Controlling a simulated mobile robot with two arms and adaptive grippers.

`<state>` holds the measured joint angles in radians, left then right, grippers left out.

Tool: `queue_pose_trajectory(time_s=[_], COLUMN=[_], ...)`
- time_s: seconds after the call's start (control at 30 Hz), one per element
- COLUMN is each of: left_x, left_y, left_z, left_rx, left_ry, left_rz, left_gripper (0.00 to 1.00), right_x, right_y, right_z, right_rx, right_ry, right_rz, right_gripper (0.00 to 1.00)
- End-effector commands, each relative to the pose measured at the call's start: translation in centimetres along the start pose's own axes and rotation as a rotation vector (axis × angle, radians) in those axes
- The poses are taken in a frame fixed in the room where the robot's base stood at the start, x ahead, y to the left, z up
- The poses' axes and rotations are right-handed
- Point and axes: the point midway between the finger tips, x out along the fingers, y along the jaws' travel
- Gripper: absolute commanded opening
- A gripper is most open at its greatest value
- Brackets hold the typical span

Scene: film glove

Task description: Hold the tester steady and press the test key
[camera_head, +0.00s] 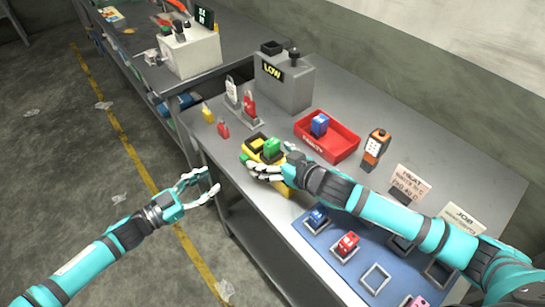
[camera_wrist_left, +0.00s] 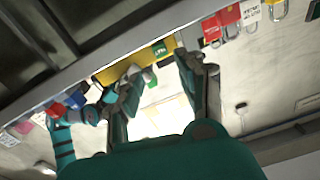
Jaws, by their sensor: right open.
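Which item is the tester is not clear. An orange and black handheld device with a pale keypad (camera_head: 375,149) stands upright on the bench, right of the red tray. A grey box (camera_head: 285,82) with a yellow-on-black LOW sign stands at the back. My right gripper (camera_head: 262,170) is open at the front of a yellow holder (camera_head: 249,154) carrying a green block (camera_head: 272,147); contact cannot be told. My left gripper (camera_head: 202,187) is open and empty, off the bench's left edge. Its fingers frame an empty gap in the left wrist view (camera_wrist_left: 155,100).
A red tray (camera_head: 345,144) holds a blue block (camera_head: 320,124). Red and white padlocks (camera_head: 232,91) stand at the bench's left side. A blue mat (camera_head: 330,253) with blue and red pieces lies at the front, under my right arm.

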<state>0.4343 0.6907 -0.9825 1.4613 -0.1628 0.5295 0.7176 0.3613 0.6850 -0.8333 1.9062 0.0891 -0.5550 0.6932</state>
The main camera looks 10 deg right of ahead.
Motion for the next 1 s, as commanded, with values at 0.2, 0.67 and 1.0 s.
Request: queue_pose_trajectory(time_s=[0.2,0.67,1.0], left_x=[0.01,0.0,0.0], left_y=[0.0,0.0,0.0], left_z=[0.0,0.01,0.02], left_rx=[0.0,0.0,0.0], left_ry=[0.0,0.0,0.0], left_rz=[0.0,0.0,0.0], left_gripper=[0.38,0.38,0.07], right_x=[-0.02,-0.03,-0.02], right_y=[0.02,0.06,0.05], right_z=[0.0,0.12,0.23], right_rx=[0.0,0.0,0.0], right_ry=[0.0,-0.002,-0.005], right_rz=[0.0,0.002,0.002], right_gripper=[0.86,0.26,0.14])
